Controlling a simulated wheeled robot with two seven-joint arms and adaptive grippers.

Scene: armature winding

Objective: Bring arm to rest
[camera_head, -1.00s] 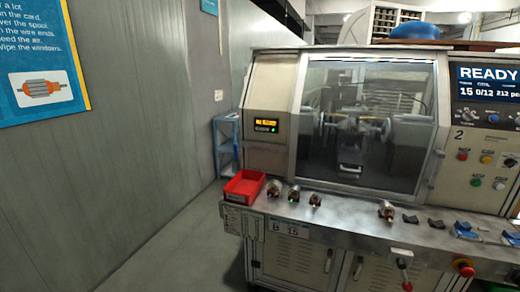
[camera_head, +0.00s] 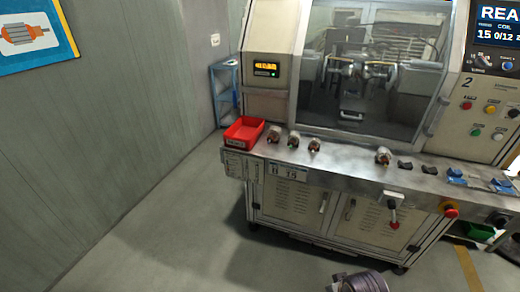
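Neither gripper's fingers show in the head view. A dark grey, ribbed part of one of my arms (camera_head: 362,283) shows at the bottom edge, right of centre, over the floor in front of the machine. I cannot tell which arm it belongs to. Whatever it carries is cut off below the frame. The winding machine (camera_head: 272,28) stands ahead with a steel ledge (camera_head: 345,159) along its front. Several small armatures stand on the ledge, one of them (camera_head: 383,156) apart from the others at the right.
A red bin (camera_head: 244,133) sits at the ledge's left end. Dark holders (camera_head: 405,165) and blue pieces (camera_head: 456,172) lie at the right. A red-knobbed lever (camera_head: 394,224) and a red button (camera_head: 450,211) stick out below the ledge. The floor (camera_head: 170,240) at left is clear.

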